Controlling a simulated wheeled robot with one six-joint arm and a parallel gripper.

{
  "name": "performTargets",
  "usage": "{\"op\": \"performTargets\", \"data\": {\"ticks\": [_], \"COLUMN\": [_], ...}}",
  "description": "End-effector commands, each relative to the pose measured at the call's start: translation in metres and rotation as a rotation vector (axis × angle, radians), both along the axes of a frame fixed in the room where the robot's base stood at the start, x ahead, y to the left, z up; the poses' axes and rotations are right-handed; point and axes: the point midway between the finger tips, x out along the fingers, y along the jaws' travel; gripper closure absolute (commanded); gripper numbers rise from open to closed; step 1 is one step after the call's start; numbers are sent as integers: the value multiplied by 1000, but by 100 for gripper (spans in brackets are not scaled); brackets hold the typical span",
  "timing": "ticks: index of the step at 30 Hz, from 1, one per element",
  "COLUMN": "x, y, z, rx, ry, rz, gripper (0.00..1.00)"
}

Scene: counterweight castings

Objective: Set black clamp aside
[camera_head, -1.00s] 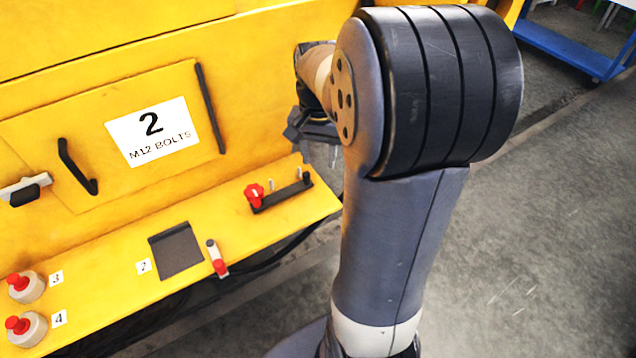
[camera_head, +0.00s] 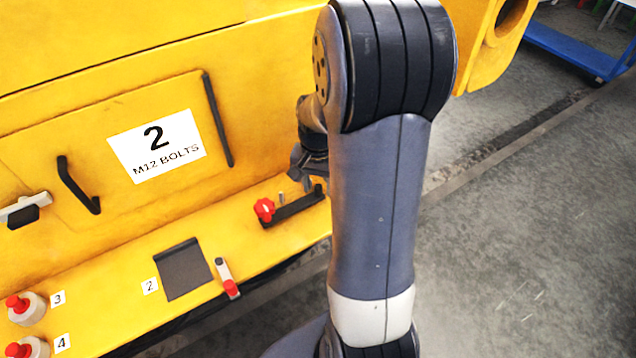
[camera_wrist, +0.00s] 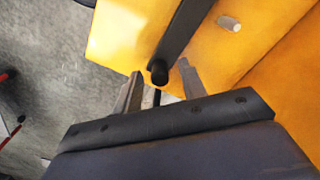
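The black clamp (camera_head: 298,207) is a dark bar lying on the yellow ledge, with a red knob (camera_head: 264,209) at its left end and a short black post at its right end. In the wrist view the clamp's bar (camera_wrist: 186,32) runs down from the top to the rounded black post (camera_wrist: 158,73). My gripper (camera_head: 302,172) is just above the clamp's right end in the head view. In the wrist view my gripper (camera_wrist: 158,85) is open, its fingers on either side of the post in the picture. I cannot tell whether they touch it. The red knob is not in the wrist view.
A dark plate (camera_head: 183,270) labelled 2 and a grey-and-red toggle piece (camera_head: 227,278) sit left on the ledge (camera_head: 130,310). Red-topped items (camera_head: 27,308) stand farther left. A panel with a black handle (camera_head: 76,185) rises behind. A pale pin (camera_wrist: 229,23) stands beside the bar.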

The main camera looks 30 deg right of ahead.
Motion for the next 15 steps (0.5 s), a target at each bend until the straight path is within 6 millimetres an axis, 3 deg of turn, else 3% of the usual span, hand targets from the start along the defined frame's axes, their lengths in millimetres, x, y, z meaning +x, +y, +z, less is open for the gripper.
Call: {"op": "performTargets", "data": {"ticks": [15], "x": [0], "y": [0], "z": [0], "rx": [0], "ry": [0], "rz": [0], "gripper": [100]}}
